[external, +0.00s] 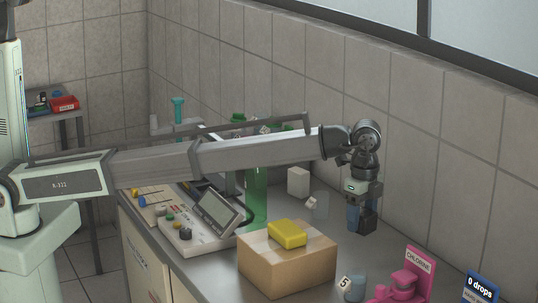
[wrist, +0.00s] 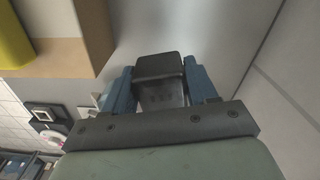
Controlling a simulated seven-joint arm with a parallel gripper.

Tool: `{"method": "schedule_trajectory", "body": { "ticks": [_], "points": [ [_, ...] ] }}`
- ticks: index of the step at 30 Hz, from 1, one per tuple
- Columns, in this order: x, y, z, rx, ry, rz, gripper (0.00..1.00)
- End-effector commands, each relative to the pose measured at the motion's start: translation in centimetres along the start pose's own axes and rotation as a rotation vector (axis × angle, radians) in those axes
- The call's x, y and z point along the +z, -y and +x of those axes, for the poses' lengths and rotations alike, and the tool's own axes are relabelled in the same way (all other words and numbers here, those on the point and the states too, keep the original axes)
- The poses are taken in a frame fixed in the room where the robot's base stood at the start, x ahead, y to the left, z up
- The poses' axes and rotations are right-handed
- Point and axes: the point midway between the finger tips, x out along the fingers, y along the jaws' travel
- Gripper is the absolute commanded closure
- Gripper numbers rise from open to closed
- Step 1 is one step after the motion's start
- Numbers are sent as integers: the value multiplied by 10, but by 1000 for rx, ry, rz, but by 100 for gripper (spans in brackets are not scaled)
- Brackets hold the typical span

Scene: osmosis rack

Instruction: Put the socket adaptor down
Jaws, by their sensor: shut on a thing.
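My gripper (external: 361,214) points down over the back right part of the bench, beside the cardboard box. Its blue fingers are shut on a dark grey block-like piece, the socket adaptor (external: 368,221). In the wrist view the adaptor (wrist: 160,82) sits between the two blue fingers of my gripper (wrist: 160,90), with a black top and a greyer, metallic lower part. Its lower end is close to the bench top (external: 330,225); I cannot tell whether it touches.
A cardboard box (external: 285,265) with a yellow block (external: 287,233) on top stands left of my gripper. A pink chlorine stand (external: 405,285), a blue drops sign (external: 481,288) and a numbered cup (external: 354,287) are in front. A white block (external: 298,181) stands behind. The tiled wall is close.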

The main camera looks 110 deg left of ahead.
Motion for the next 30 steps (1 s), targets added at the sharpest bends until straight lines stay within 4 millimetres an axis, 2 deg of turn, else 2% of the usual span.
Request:
{"method": "schedule_trajectory", "body": {
  "ticks": [1, 6, 9, 13, 24, 30],
  "points": [
    [11, 13, -2, -1, -1, -18, 74],
    [52, 44, -4, -4, -4, -70, 74],
    [75, 56, -5, -5, -6, -95, 74],
    [102, 60, -4, -5, -6, -53, 74],
    [108, 52, -3, 0, 0, 203, 74],
    [108, 52, 4, 1, 1, 254, 74]
  ]
}}
